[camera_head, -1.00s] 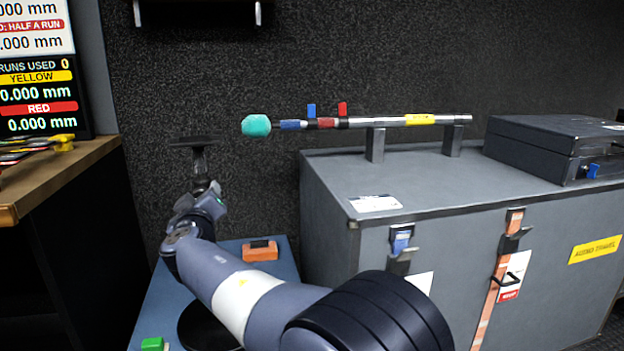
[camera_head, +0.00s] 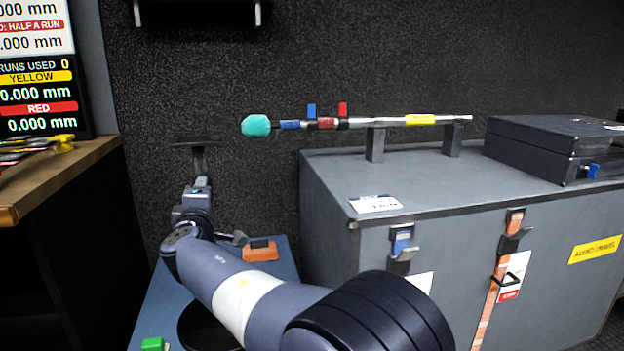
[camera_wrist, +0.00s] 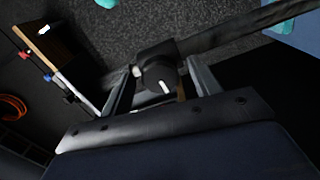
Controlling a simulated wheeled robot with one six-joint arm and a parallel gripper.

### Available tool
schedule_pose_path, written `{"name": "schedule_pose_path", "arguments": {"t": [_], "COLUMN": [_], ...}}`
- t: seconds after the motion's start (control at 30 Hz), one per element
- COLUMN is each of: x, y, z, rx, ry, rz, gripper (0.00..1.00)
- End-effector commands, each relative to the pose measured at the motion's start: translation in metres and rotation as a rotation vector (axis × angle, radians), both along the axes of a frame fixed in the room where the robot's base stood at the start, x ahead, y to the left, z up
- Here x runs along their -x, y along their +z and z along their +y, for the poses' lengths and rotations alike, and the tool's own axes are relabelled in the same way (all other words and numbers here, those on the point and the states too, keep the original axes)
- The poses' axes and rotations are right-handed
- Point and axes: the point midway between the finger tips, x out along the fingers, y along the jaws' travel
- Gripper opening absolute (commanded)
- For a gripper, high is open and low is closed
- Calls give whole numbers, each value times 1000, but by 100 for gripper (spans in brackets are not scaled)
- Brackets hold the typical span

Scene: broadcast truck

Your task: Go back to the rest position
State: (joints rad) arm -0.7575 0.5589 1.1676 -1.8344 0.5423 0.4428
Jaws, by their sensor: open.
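My gripper (camera_wrist: 163,72) is seen in the wrist view, its two grey fingers spread apart. A dark rounded part with a white mark shows between or beyond them, with a dark bar running to the upper right; I cannot tell what it is or whether it touches the fingers. In the head view my arm reaches up and left over the blue table, and its fingertips are hard to make out. A thin dark flat plate (camera_head: 196,140) on a stem stands just above my wrist there.
A blue table (camera_head: 160,300) holds an orange block (camera_head: 261,251) and a green block (camera_head: 153,344). A grey case (camera_head: 330,215) at right carries a boom pole (camera_head: 390,122) with a teal tip on two supports, and a smaller dark case (camera_head: 545,140). A wooden desk (camera_head: 95,165) stands left.

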Motion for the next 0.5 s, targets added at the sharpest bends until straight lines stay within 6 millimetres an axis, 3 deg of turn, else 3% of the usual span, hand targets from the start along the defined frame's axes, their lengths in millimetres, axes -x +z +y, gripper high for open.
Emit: {"name": "schedule_pose_path", "arguments": {"t": [0.5], "x": [0], "y": [5], "z": [0], "rx": [471], "ry": [1], "rz": [-111], "gripper": [59]}}
